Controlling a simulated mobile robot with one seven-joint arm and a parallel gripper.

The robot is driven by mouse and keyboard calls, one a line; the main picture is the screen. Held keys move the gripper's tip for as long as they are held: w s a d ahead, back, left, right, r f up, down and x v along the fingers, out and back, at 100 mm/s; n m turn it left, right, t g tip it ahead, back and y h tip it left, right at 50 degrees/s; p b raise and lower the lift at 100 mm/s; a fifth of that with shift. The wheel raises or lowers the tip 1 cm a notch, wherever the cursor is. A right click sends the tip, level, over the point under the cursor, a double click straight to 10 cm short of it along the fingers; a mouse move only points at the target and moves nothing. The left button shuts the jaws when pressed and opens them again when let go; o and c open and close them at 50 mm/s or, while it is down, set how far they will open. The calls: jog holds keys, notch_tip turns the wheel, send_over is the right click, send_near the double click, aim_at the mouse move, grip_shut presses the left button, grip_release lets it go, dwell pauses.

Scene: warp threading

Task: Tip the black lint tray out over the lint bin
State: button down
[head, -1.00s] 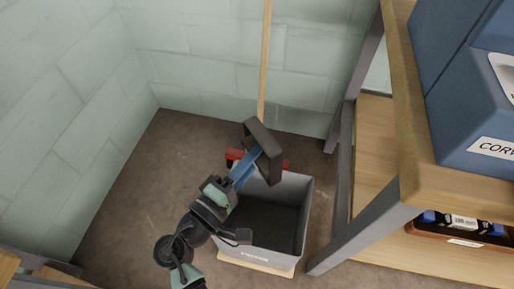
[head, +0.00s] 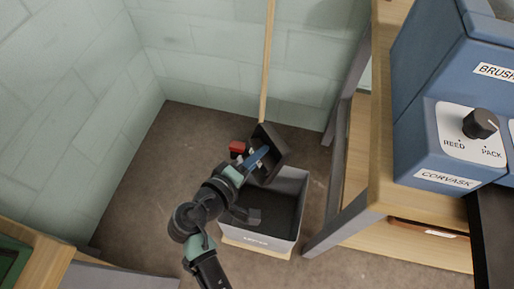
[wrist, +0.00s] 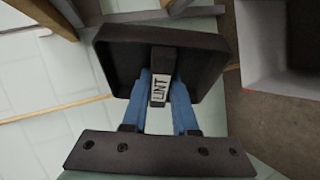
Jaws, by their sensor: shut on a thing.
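The black lint tray (head: 276,146) is held steeply tilted, above the back part of the grey lint bin (head: 291,181). My gripper (head: 257,157) is shut on the tray's handle with its blue fingers. In the wrist view the fingers (wrist: 162,90) clasp the dark handle with its white LINT label, and the black tray (wrist: 118,66) spreads around and beyond them. The bin (wrist: 268,45) shows at the upper right there. I cannot make out any lint in the tray.
A wooden pole (head: 266,70) leans near the wall, with a red object (head: 237,147) by its foot. A grey-legged wooden bench (head: 383,130) with a blue machine (head: 430,150) stands close on the right. Brown floor (head: 150,190) is clear to the left.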

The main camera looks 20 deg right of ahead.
aim_at(269, 152)
jog(key=y+p, duration=0.1)
jog(key=p, duration=0.1)
jog(key=r+g+y+p, duration=0.1)
jog(key=p, duration=0.2)
jog(key=shift+d+r+m+y, duration=0.2)
jog(key=shift+r+m+y, duration=0.1)
jog(key=shift+m, duration=0.1)
jog(key=y+p, duration=0.1)
jog(key=p, duration=0.2)
jog(key=d+g+y+p, duration=0.1)
jog(key=y+p, duration=0.1)
jog(key=p, duration=0.1)
jog(key=m+y+p, duration=0.1)
jog(key=p, duration=0.3)
jog(key=shift+w+d+r+y, duration=0.2)
jog(key=shift+d+r+y, duration=0.1)
jog(key=shift+r+y, duration=0.1)
jog(key=shift+w+d+m+g+y+p, duration=0.1)
jog(key=shift+d+m+g+y+p, duration=0.15)
jog(key=shift+y+p, duration=0.3)
jog(key=shift+d+m+g+y+p, duration=0.15)
jog(key=shift+g+y+p, duration=0.1)
jog(key=shift+y+p, duration=0.3)
jog(key=shift+d+f+y, duration=0.1)
jog(key=shift+d+y, duration=0.05)
jog(key=shift+y, duration=0.95)
